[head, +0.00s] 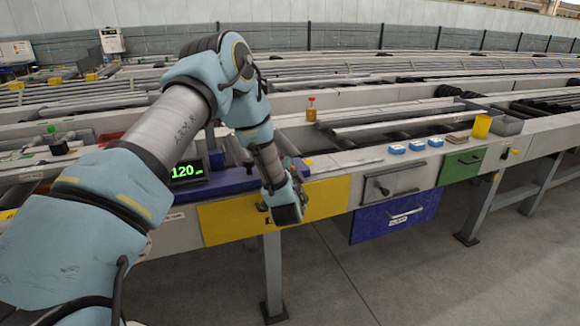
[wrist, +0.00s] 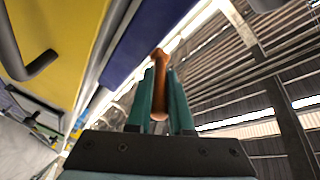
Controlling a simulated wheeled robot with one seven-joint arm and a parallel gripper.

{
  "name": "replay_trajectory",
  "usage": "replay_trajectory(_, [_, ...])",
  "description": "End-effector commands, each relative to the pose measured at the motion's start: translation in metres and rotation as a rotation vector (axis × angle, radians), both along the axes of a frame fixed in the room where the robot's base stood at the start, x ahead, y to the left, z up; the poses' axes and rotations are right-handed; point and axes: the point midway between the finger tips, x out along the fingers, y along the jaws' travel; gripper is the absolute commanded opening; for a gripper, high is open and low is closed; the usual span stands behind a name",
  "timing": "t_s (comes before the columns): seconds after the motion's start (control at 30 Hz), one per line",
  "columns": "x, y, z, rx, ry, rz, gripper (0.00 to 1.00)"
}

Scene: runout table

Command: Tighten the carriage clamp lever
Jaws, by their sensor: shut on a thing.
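In the wrist view, the clamp lever (wrist: 160,58) is an orange-brown handle standing between my two teal fingers. My gripper (wrist: 161,76) is shut on it. In the head view, my gripper (head: 284,208) points down in front of the yellow panel, and the lever is hidden behind my arm. The blue carriage (head: 237,182) lies on the table's front edge just left of my gripper, with a display reading 120 (head: 187,171) on it. A blue strip of it also shows in the wrist view (wrist: 146,40).
A yellow drawer front (head: 228,222) is just below. A grey drawer (head: 392,186), a blue drawer (head: 396,217) and a green drawer (head: 461,166) are to the right. A small bottle (head: 311,109), blue blocks (head: 397,149) and a yellow cup (head: 482,126) stand on the table. The floor in front is clear.

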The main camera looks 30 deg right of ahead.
Motion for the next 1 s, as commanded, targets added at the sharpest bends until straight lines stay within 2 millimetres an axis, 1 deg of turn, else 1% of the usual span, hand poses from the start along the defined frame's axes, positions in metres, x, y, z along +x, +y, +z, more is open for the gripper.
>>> replay_trajectory(0.47, [0.001,0.002,-0.002,0.001,-0.002,-0.022,0.00])
replay_trajectory(0.8, [0.008,0.013,-0.004,-0.001,-0.006,-0.276,0.00])
replay_trajectory(1.0, [0.010,0.018,-0.001,-0.001,-0.004,-0.374,0.00])
